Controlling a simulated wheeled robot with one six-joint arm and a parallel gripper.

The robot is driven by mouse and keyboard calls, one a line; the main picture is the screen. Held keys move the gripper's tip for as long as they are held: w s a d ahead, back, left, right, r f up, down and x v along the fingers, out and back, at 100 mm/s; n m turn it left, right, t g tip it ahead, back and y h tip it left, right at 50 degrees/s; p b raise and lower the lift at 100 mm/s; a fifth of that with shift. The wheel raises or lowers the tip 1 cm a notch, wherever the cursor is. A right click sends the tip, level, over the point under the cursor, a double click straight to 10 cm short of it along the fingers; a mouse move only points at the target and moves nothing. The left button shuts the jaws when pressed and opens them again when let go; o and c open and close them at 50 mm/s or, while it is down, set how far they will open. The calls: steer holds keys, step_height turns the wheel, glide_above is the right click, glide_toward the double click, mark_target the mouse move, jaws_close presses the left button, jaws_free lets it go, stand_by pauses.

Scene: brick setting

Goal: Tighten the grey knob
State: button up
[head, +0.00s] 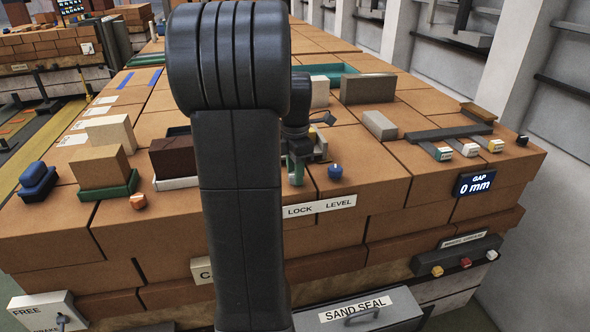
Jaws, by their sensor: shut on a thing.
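My arm crosses the middle of the head view and hides much of the brick bench behind it. My gripper (297,172) points down just right of the arm, above the white label reading LOCK and LEVEL (320,207). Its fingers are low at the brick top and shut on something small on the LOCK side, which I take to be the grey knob. The knob itself is hidden by the fingers and the arm, so its turn cannot be seen. A blue knob (335,172) stands free just right of the gripper.
An orange knob (138,201) and bricks on green trays (106,190) stand left. Grey blocks (380,125) and a grey bar with small tagged parts lie right. A display (475,183) reads GAP 0 mm. A SAND SEAL drawer (358,312) is at the front.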

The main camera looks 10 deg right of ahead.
steer(key=m+p, duration=0.1)
steer(key=m, duration=0.3)
steer(key=shift+r, duration=0.15)
steer(key=m+p, duration=0.1)
steer(key=m, duration=0.4)
steer(key=m+p, duration=0.1)
steer(key=m, duration=0.2)
steer(key=shift+m, duration=0.3)
steer(key=m, duration=0.4)
steer(key=shift+p, duration=0.4)
steer(key=m, duration=0.9)
steer(key=shift+m+p, duration=0.3)
steer(key=shift+p, duration=0.1)
steer(key=m, duration=0.4)
steer(key=shift+d, duration=0.1)
steer(key=shift+m, duration=1.9)
